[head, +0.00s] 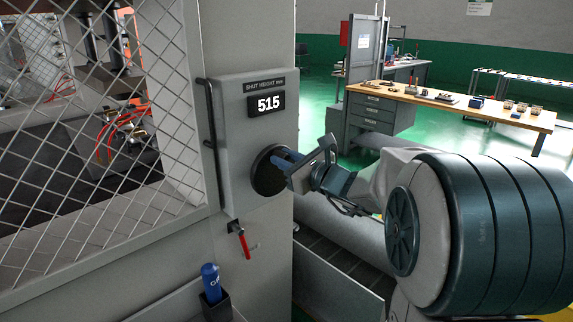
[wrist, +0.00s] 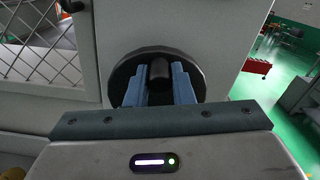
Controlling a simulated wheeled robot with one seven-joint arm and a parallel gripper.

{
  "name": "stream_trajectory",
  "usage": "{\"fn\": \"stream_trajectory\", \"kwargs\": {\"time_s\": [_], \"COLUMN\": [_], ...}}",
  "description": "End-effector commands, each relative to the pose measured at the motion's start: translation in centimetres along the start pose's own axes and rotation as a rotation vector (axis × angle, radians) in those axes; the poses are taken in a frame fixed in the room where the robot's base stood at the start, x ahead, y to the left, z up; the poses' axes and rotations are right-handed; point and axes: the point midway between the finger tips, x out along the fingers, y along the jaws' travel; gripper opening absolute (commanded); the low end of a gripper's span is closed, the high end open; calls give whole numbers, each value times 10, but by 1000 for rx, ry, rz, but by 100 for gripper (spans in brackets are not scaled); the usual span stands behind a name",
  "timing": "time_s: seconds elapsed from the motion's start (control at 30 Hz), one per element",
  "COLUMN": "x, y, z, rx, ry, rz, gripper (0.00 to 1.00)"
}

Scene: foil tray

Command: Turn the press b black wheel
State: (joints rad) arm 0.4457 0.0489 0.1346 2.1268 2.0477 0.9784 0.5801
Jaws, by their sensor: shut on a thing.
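The black wheel (head: 267,171) is a round disc on the grey front panel of the press, below a display reading 515 labelled "SHUT HEIGHT mm" (head: 269,104). My gripper (head: 285,161) reaches it from the right. In the wrist view the wheel (wrist: 124,72) fills the upper middle behind my blue fingers. My gripper (wrist: 160,78) has one finger on each side of a dark bar or grip at the wheel's centre and is shut on it. The fingers and my wrist hide part of the wheel.
A black handle (head: 210,140) stands left of the wheel beside the mesh guard (head: 100,190). A red-handled lever (head: 244,243) hangs below. A blue bottle (head: 211,283) sits in a black holder. A wooden-topped bench (head: 455,99) stands back right, with open green floor before it.

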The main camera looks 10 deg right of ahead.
Motion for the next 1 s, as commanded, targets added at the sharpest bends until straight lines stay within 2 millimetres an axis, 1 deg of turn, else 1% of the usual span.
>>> {"fn": "stream_trajectory", "kwargs": {"time_s": [0.03,0.6,0.8,1.0], "x": [0,0,0,0], "y": [3,22,26,27], "z": [-6,-8,-7,-6], "rx": [-29,-410,-496,-540], "ry": [-1,-4,-3,-2], "rz": [-1,-2,-1,-1], "gripper": [0,0,0,0]}}
